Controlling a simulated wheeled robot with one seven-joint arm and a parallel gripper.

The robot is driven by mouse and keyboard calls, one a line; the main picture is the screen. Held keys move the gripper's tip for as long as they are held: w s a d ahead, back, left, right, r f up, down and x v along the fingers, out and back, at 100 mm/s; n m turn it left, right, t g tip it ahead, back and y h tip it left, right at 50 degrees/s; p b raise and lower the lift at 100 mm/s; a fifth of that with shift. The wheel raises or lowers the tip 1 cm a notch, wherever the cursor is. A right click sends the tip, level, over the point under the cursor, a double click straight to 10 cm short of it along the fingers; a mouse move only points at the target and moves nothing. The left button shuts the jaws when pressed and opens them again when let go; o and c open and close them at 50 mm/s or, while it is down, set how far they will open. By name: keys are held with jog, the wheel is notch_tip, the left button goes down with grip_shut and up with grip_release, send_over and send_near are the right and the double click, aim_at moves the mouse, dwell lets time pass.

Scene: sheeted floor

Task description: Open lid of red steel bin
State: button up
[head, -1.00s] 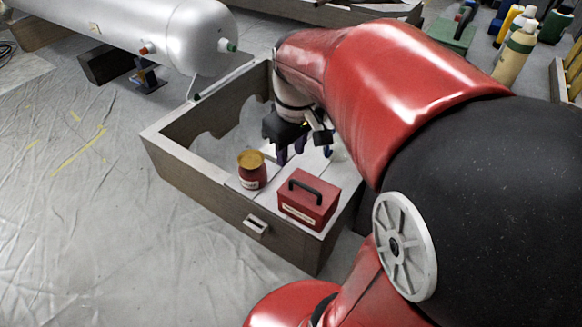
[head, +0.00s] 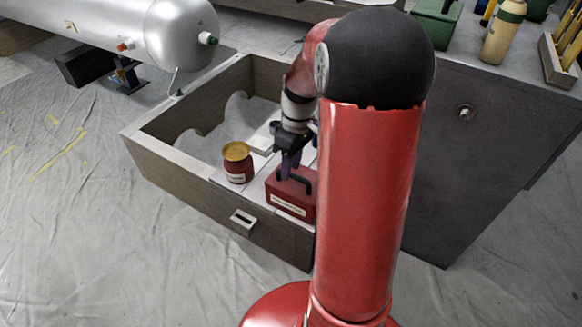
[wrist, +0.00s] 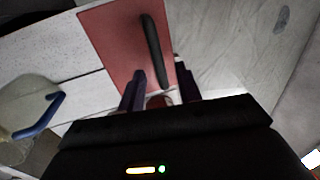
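The red steel bin (head: 287,199) is a small red box with a pale label on its front and a black handle (head: 303,184) on top. It stands at the front right of a wooden open-topped box, and its lid looks closed. My arm hides its right side. My gripper (head: 288,174) points down at the bin's top, by the handle. In the wrist view the red lid (wrist: 108,40) lies ahead of my gripper (wrist: 161,92). The two fingers are apart near the lid's edge, with the handle's near end between them in the picture. I cannot tell whether they touch.
A dark red jar (head: 239,171) with a yellow-brown top stands just left of the bin. The wooden box walls (head: 165,160) surround both. A silver tank (head: 150,30) lies behind left. A grey cabinet (head: 470,150) stands right. The sheeted floor at left is clear.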

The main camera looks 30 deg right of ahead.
jog(key=shift+f, duration=0.35)
grip_shut()
jog(key=shift+r, duration=0.15)
